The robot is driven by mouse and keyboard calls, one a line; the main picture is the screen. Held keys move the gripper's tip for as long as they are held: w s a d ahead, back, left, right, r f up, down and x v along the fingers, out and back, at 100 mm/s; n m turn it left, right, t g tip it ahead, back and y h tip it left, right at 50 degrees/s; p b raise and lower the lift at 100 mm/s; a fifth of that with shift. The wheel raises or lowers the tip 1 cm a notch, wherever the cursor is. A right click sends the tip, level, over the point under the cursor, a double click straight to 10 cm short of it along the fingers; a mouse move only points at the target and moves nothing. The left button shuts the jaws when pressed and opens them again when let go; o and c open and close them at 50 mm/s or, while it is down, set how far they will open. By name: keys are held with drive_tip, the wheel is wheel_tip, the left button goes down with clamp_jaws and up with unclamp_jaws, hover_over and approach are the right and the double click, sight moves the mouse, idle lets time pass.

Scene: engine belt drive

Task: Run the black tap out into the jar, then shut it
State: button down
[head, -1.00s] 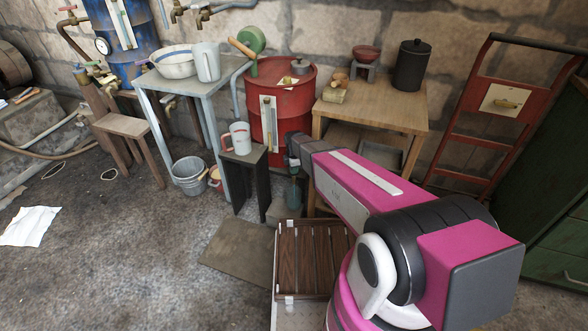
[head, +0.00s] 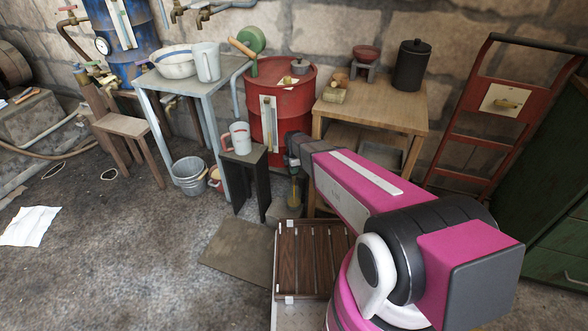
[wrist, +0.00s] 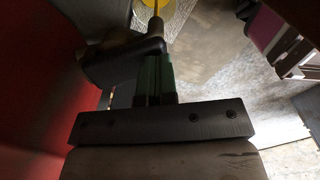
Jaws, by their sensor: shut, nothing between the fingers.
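The black tap (wrist: 115,62) shows in the wrist view beside the red drum. A thin yellow stream (wrist: 156,5) runs at its far end. Below it is the jar (wrist: 182,12) with yellow liquid, partly cut off by the picture's top edge. In the head view the jar (head: 294,193) stands low in front of the drum, with yellow in it. My gripper (wrist: 154,62) has its green fingers together and empty, right against or very close to the tap; contact is unclear.
The red drum (head: 290,100) with a pale gauge stands behind. A small dark stool (head: 244,158) with a mug (head: 240,138) is close on the left. A wooden table (head: 375,108) stands on the right, a slatted crate (head: 310,262) in front.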

wheel_tip(320, 180, up, 11)
idle(0.6)
idle(0.4)
